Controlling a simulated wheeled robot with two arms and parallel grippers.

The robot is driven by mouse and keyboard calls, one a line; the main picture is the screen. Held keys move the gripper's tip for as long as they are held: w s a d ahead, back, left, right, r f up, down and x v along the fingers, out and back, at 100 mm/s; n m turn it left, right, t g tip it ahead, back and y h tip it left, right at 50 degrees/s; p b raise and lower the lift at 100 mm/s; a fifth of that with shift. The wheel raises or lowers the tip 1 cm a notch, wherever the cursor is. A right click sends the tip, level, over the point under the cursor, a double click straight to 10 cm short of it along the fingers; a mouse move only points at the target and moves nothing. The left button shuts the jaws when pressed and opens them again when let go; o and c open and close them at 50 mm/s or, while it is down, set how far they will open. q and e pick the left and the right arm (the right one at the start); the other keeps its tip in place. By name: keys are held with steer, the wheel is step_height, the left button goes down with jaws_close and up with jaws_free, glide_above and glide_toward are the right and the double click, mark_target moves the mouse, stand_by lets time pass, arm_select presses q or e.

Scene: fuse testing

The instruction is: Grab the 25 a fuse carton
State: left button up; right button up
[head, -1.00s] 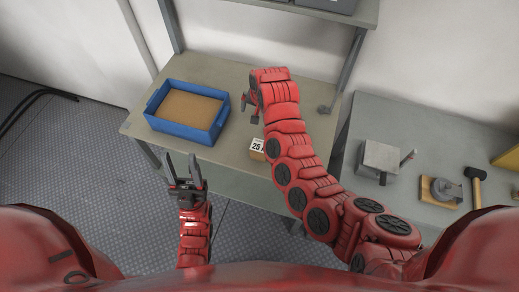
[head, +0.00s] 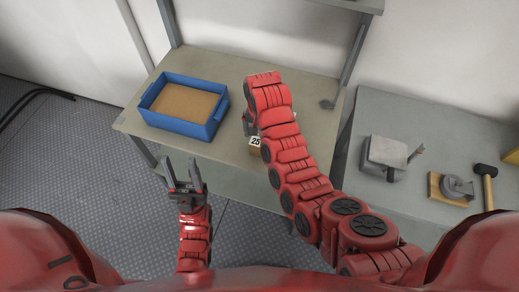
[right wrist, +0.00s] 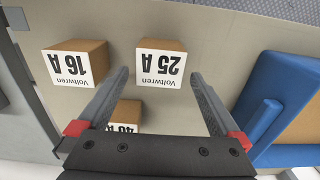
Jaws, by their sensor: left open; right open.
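The 25 A fuse carton (right wrist: 161,65) is a small brown box with a white label. In the right wrist view it stands upside down in the picture, ahead of and between the spread fingers of my right gripper (right wrist: 157,88). The fingers are open and apart from it. In the head view only part of the carton's label (head: 255,141) shows beside my right arm, and that gripper is mostly hidden behind the arm. My left gripper (head: 182,172) is open and empty, in front of the table's near edge.
A 16 A carton (right wrist: 77,65) stands beside the 25 A one, and a 40 A carton (right wrist: 124,114) is closer to the gripper's palm. A blue bin (head: 183,105) sits on the table's left part. A side bench (head: 430,130) holds tools, including a hammer (head: 487,184).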

mark_target(259, 140)
steer(key=shift+f, duration=0.5)
steer(key=f+p, duration=0.3)
steer(key=shift+s+f, duration=0.3)
steer(key=shift+f, duration=0.05)
steer(key=shift+f+p, duration=0.35)
steer(key=shift+f, duration=0.45)
steer(key=c, duration=1.5)
steer(key=shift+w+r, duration=0.1)
steer(key=shift+r, duration=0.05)
